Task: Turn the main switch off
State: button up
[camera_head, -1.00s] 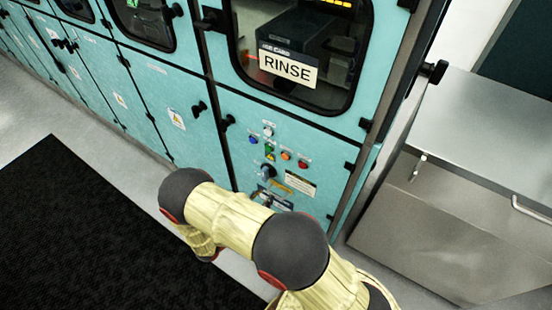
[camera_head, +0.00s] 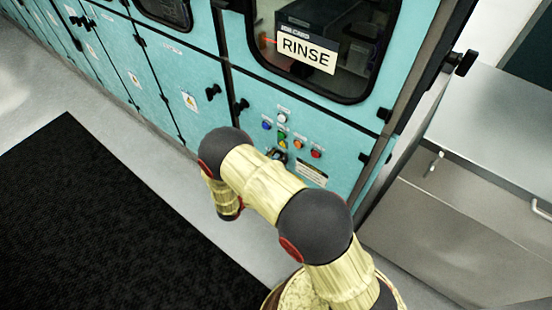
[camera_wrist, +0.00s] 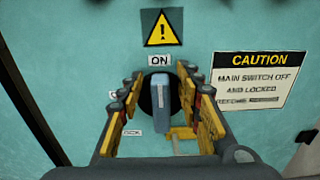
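The main switch (camera_wrist: 160,104) shows in the wrist view as a grey-blue handle on a dark round base. Its handle stands upright, with the ON label (camera_wrist: 160,60) directly above it. My gripper (camera_wrist: 160,80) is open, with one yellow-and-dark finger on each side of the handle. Gaps show between the fingers and the handle, and nothing is gripped. In the head view, the teal control panel (camera_head: 335,150) shows with its lower part hidden behind my arm.
A yellow warning triangle (camera_wrist: 162,29) sits above the switch and a CAUTION sign (camera_wrist: 258,76) to its right. Coloured buttons, including a red one (camera_head: 316,153), are on the panel. A grey metal cabinet (camera_head: 450,220) stands at the right. A black mat (camera_head: 90,220) lies on the floor.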

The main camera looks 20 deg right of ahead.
jog(key=c, duration=0.3)
grip_shut()
dwell(0.3)
